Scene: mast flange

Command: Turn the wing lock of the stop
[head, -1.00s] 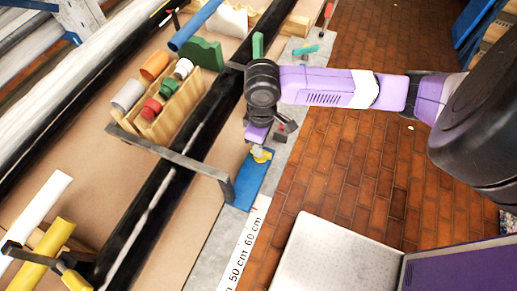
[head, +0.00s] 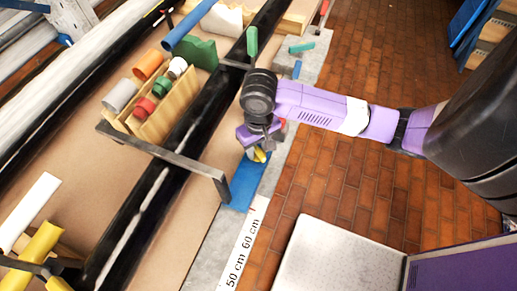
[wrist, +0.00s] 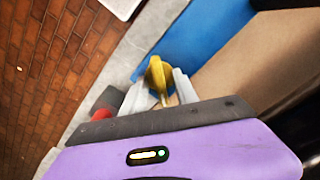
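The yellow wing lock (head: 259,156) sits on the blue stop (head: 243,186) at the edge of the bench, partly hidden by my gripper in the head view. My gripper (head: 257,147) points down over it. In the wrist view the upright yellow wing (wrist: 157,74) stands between the two pale fingers of my gripper (wrist: 158,85). The fingers are apart, one on each side of the wing. I cannot tell whether either finger touches it. The blue stop (wrist: 195,40) lies behind the wing.
A grey bracket (head: 165,152) spans the black pipe (head: 135,215) left of the stop. A wooden rack (head: 165,105) holds red, green and white cylinders. A scale strip (head: 243,245) lies below the stop. Brick floor (head: 335,190) is open to the right.

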